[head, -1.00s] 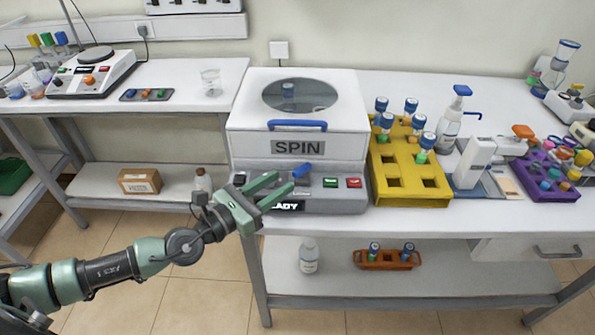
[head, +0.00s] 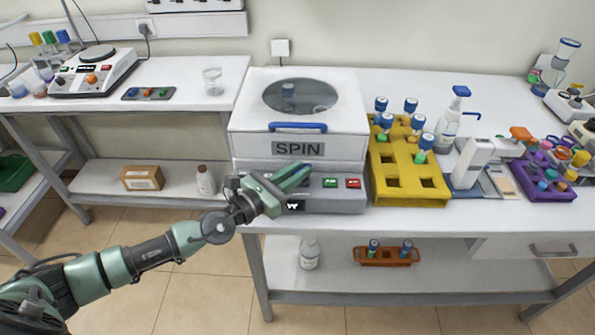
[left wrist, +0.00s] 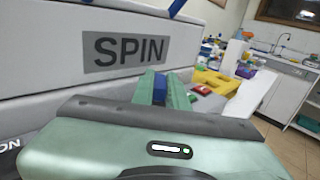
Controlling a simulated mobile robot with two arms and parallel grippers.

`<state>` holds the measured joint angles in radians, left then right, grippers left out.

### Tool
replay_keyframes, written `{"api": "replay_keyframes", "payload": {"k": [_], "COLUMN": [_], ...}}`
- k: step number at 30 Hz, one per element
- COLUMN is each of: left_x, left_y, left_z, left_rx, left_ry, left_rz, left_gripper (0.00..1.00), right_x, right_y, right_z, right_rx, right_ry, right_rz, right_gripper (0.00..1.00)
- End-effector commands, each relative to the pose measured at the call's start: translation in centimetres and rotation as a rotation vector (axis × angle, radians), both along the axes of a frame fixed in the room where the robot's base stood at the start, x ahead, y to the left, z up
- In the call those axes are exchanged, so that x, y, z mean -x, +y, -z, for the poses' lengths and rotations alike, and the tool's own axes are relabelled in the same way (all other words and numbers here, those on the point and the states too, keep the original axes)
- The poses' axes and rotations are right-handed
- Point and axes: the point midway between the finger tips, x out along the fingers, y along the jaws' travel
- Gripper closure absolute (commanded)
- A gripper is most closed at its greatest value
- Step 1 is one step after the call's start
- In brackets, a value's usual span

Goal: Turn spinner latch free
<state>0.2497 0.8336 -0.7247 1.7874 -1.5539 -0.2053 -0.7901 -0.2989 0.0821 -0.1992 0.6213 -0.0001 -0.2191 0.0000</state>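The spinner (head: 340,150) is a white and grey box marked SPIN, with a round window and a blue lid handle (head: 297,126). Its blue latch (left wrist: 159,90) shows in the left wrist view between my two green fingers. In the head view my left gripper (head: 302,174) covers the latch at the spinner's front panel. The fingers are close together and appear closed on the latch from both sides. The latch's base and its exact angle are hidden. The spinner lid is down. My right gripper is not in view.
Green (head: 330,183) and red (head: 353,183) buttons sit just right of my fingers. A yellow rack (head: 408,186) with blue-capped tubes stands close to the spinner's right side. A white pump bottle (head: 449,124) and a purple rack (head: 545,181) are farther right.

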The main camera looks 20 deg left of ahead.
Motion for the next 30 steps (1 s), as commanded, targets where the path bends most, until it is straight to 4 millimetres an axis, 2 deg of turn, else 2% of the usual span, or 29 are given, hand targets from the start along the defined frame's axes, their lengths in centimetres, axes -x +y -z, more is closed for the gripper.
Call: {"api": "replay_keyframes", "payload": {"k": [8,14,18,24,30], "left_x": [0.1,0.2,0.3,0.3,0.3], "left_y": [-0.1,-0.3,-0.5,-0.8,-1.0], "left_z": [-0.4,-0.8,-0.8,-0.6,-0.1], "left_rx": [0.004,0.005,0.005,0.006,0.006], "left_ry": [0.002,0.005,0.006,0.007,0.005], "left_rz": [-0.026,-0.107,-0.196,-0.357,-0.527], "left_gripper": [1.00,1.00,1.00,1.00,1.00], "right_x": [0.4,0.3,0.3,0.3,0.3], "right_y": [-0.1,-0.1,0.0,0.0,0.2], "right_z": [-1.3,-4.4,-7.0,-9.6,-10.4], "right_rx": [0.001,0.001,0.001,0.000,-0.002], "right_ry": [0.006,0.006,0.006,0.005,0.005], "right_rz": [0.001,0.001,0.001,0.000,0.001], "right_gripper": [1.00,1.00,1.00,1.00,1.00]}}
